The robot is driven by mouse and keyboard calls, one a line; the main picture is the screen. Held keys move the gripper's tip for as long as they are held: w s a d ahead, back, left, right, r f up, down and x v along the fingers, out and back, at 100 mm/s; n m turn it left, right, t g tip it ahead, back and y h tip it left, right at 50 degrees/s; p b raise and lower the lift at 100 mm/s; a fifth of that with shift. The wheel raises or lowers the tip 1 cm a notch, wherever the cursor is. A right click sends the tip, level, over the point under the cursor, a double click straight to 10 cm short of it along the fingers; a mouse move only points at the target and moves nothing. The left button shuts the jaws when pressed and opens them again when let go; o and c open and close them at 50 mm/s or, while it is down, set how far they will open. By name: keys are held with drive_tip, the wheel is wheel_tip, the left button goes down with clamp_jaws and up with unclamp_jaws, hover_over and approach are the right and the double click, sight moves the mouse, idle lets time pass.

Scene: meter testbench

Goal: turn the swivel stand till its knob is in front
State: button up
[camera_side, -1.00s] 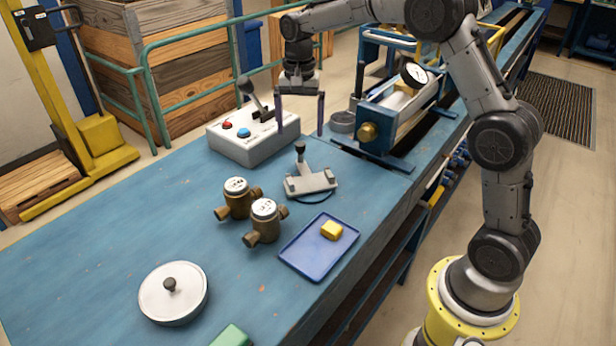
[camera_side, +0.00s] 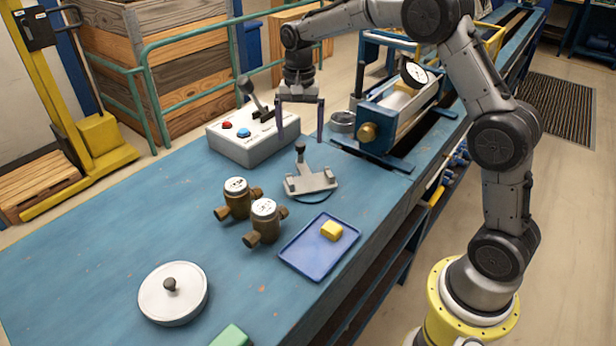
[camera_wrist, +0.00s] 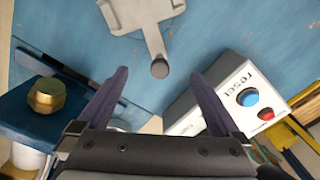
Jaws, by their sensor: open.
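The swivel stand (camera_side: 311,184) appears to be the light grey plate on the blue bench, with an arm ending in a dark knob (camera_side: 300,147). In the wrist view the stand's plate (camera_wrist: 140,12) is cut by the top edge, and its arm points down the picture to the knob (camera_wrist: 160,68). My gripper (camera_side: 300,139) is open and empty, fingers pointing down above and behind the stand. In the wrist view the knob shows between the fingertips of my gripper (camera_wrist: 158,76); I cannot tell the height gap, but no contact shows.
A white control box (camera_side: 250,135) with red and blue buttons and a lever stands close left of my gripper. A blue rig with a brass knob (camera_side: 367,132) stands to the right. Two brass meters (camera_side: 238,202), a blue tray (camera_side: 300,262) and a round lidded disc (camera_side: 185,303) lie nearer the front.

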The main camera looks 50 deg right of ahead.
drive_tip(key=shift+f, duration=0.9)
drive_tip(key=c, duration=0.4)
drive_tip(key=shift+o, duration=0.2)
